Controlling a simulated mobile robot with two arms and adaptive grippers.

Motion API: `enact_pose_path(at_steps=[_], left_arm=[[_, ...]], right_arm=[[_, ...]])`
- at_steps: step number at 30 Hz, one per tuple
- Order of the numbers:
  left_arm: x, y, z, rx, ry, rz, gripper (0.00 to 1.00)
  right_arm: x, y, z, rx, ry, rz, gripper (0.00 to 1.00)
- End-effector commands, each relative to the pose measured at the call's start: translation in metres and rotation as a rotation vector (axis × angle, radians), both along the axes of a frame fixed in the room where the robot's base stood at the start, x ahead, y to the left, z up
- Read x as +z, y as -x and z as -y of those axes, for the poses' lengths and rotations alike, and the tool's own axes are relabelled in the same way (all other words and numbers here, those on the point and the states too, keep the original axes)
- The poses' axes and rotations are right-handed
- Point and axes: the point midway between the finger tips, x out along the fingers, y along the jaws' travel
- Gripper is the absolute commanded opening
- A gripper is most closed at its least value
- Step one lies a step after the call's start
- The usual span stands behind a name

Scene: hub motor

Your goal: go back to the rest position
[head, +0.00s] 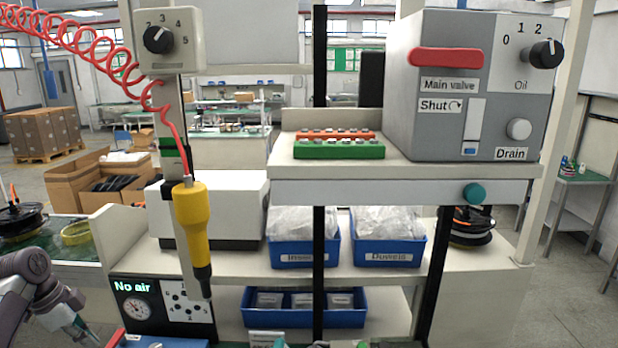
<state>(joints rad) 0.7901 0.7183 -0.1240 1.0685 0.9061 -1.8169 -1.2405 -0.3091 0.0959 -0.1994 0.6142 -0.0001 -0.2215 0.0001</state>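My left arm comes in at the lower left corner of the head view. The end of it, my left gripper (88,334), points down and to the right beside the gauge panel. It is small and partly cut off by the bottom edge, so I cannot tell whether its fingers are open or shut. No held object can be made out there. My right gripper is not in view.
A yellow screwdriver (191,222) hangs from a red coiled hose. The "No air" panel (133,288) stands near my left gripper. A grey valve box (440,120) and green rack (340,150) sit on the upper shelf. Blue bins (302,262) stand below.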

Motion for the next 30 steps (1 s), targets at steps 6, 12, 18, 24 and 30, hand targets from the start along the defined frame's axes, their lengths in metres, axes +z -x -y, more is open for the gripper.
enact_pose_path(at_steps=[6,12,18,24,30], left_arm=[[-0.045,0.013,0.032,0.024,-0.064,-0.049,0.00],[-0.098,0.040,0.076,0.072,-0.134,-0.081,0.00],[-0.162,0.107,0.153,0.183,-0.185,-0.080,0.00],[-0.182,0.195,0.224,0.410,-0.155,-0.028,0.00],[-0.169,0.246,0.252,0.598,-0.103,0.006,0.00]], right_arm=[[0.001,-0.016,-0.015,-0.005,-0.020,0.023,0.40],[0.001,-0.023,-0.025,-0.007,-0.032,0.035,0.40],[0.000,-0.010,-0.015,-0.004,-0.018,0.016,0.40],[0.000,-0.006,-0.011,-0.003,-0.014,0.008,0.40],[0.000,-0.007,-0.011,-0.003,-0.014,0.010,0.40]])
